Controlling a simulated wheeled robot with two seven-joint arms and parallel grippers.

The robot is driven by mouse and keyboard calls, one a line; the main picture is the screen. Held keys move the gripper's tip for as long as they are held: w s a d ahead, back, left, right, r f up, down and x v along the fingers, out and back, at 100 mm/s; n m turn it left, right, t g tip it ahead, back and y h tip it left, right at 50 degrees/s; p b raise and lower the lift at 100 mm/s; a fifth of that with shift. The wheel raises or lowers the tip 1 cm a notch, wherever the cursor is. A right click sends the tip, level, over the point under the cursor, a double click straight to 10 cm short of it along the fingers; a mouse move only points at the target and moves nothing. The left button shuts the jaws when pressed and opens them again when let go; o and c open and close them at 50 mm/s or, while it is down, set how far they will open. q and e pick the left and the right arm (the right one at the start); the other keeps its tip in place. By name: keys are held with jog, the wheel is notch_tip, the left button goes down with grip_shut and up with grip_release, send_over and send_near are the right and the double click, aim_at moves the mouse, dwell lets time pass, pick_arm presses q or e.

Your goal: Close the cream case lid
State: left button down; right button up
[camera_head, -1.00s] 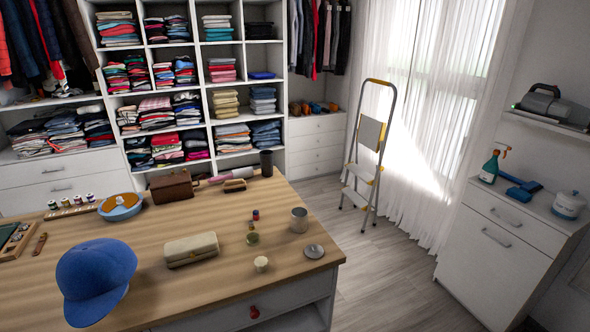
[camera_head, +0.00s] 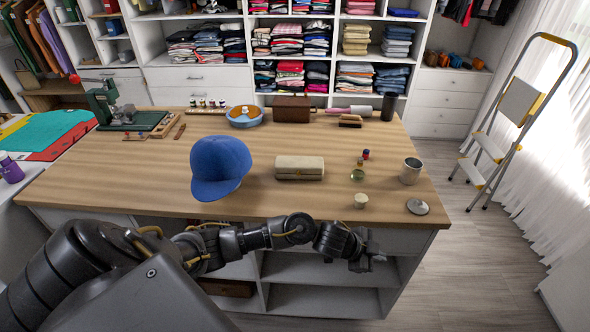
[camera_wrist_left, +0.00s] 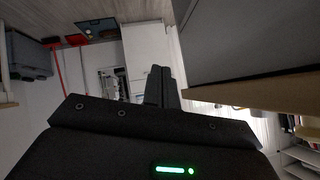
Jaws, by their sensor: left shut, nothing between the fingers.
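The cream case (camera_head: 300,168) sits on the wooden table top (camera_head: 330,205), to the right of the blue cap. Its lid looks lowered onto its base; I cannot tell whether it is fully closed. My left gripper (camera_head: 370,262) is in front of the table's near edge, below the top and to the right of the case, apart from it. In the left wrist view its fingers (camera_wrist_left: 160,85) are together with nothing between them. The case does not show in that view. My right gripper is not in view.
A blue cap (camera_head: 219,166) lies left of the case. To its right stand small jars (camera_head: 361,201), a metal cup (camera_head: 411,171) and a round lid (camera_head: 417,207). A brown box (camera_head: 292,109) is behind. A stepladder (camera_head: 510,120) stands on the floor at right.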

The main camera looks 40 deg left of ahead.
pick_arm(q)
jog(key=w+a+r+m+g, duration=0.1)
jog(key=a+r, duration=0.3)
jog(key=a, duration=0.1)
jog(key=w+a+r+m+y, duration=0.1)
jog(key=w+a+r, duration=0.1)
jog(key=a+r, duration=0.3)
jog(key=w+a+r+m+g+y, duration=0.1)
jog(key=w+a+r, duration=0.1)
jog(key=a+r, duration=0.2)
jog(key=shift+w+a+r+g, duration=0.15)
jog(key=shift+a+r, duration=0.05)
jog(key=shift+a, duration=0.6)
jog(key=shift+w+a+r+g, duration=0.1)
jog(key=shift+a+r+g, duration=0.05)
jog(key=shift+a, duration=0.6)
jog(key=s+a+r+n+g+y, duration=0.1)
jog(key=s+a+r+n, duration=0.2)
jog(key=a+r, duration=0.45)
jog(key=s+a+r+n+g+y, duration=0.1)
jog(key=s+a+r+n, duration=0.2)
jog(key=a, duration=0.8)
send_near(299, 174)
jog(key=shift+m, duration=0.4)
jog(key=x, duration=0.5)
jog(key=shift+d+p, duration=0.15)
jog(key=shift+p, duration=0.15)
jog(key=shift+w+f, duration=0.15)
jog(key=shift+f, duration=0.35)
